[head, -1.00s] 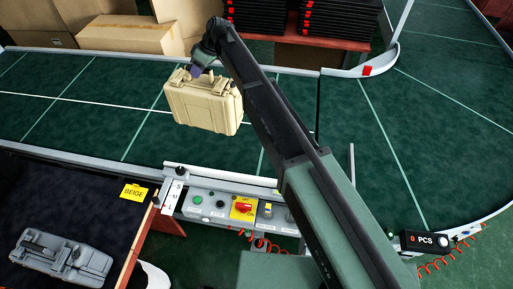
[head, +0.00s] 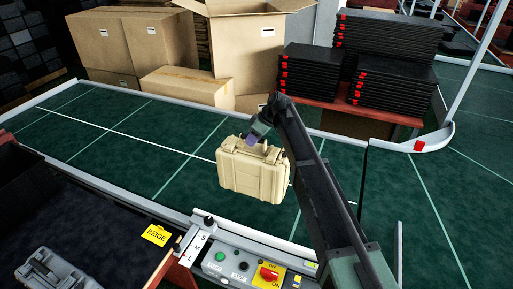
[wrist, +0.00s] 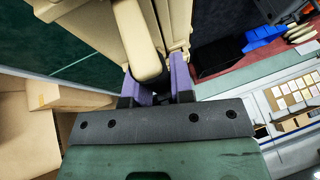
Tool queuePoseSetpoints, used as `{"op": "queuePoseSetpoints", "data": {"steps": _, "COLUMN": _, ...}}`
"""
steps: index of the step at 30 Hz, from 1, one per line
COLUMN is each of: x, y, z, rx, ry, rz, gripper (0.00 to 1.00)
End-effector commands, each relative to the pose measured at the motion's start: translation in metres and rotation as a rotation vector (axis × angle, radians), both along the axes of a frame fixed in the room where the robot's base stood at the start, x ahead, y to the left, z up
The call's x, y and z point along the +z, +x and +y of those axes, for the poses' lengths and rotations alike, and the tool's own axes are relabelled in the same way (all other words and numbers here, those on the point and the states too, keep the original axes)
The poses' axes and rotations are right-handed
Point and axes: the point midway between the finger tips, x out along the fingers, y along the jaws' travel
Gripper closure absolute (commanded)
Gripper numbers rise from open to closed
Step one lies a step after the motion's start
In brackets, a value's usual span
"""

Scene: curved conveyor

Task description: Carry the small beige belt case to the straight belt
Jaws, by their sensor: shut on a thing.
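The beige case (head: 250,174) hangs upright from my gripper (head: 258,138) in the head view, over the green straight belt (head: 115,128). In the wrist view, the purple fingers of my gripper (wrist: 162,90) are shut around the handle of the beige case (wrist: 90,20). The case's underside faces the belt; I cannot tell whether there is a gap below it. The fingertips are partly hidden by the handle.
Cardboard boxes (head: 180,95) stand behind the belt, and stacks of black trays (head: 385,75) sit on a red table. A control panel (head: 240,265) and a yellow BEIGE sign (head: 156,235) are at the front. A grey case (head: 55,272) lies at lower left. The belt's left part is bare.

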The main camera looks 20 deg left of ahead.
Motion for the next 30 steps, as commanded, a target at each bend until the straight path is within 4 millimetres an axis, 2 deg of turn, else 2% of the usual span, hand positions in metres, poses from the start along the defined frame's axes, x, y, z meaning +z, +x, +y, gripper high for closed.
{"op": "queuePoseSetpoints", "data": {"steps": 1, "x": -0.031, "y": 0.000, "z": 0.000, "rx": 0.000, "ry": 0.001, "rz": 0.001, "gripper": 1.00}}
{"op": "queuePoseSetpoints", "data": {"steps": 6, "x": -0.072, "y": 0.000, "z": 0.000, "rx": 0.000, "ry": 0.001, "rz": 0.001, "gripper": 1.00}}
{"op": "queuePoseSetpoints", "data": {"steps": 9, "x": -0.079, "y": 0.000, "z": 0.000, "rx": 0.000, "ry": 0.001, "rz": 0.000, "gripper": 1.00}}
{"op": "queuePoseSetpoints", "data": {"steps": 14, "x": -0.078, "y": 0.000, "z": 0.000, "rx": 0.000, "ry": 0.001, "rz": 0.000, "gripper": 1.00}}
{"op": "queuePoseSetpoints", "data": {"steps": 22, "x": -0.122, "y": 0.000, "z": 0.000, "rx": 0.000, "ry": 0.001, "rz": 0.000, "gripper": 1.00}}
{"op": "queuePoseSetpoints", "data": {"steps": 30, "x": -0.118, "y": 0.000, "z": 0.000, "rx": 0.000, "ry": 0.001, "rz": 0.000, "gripper": 1.00}}
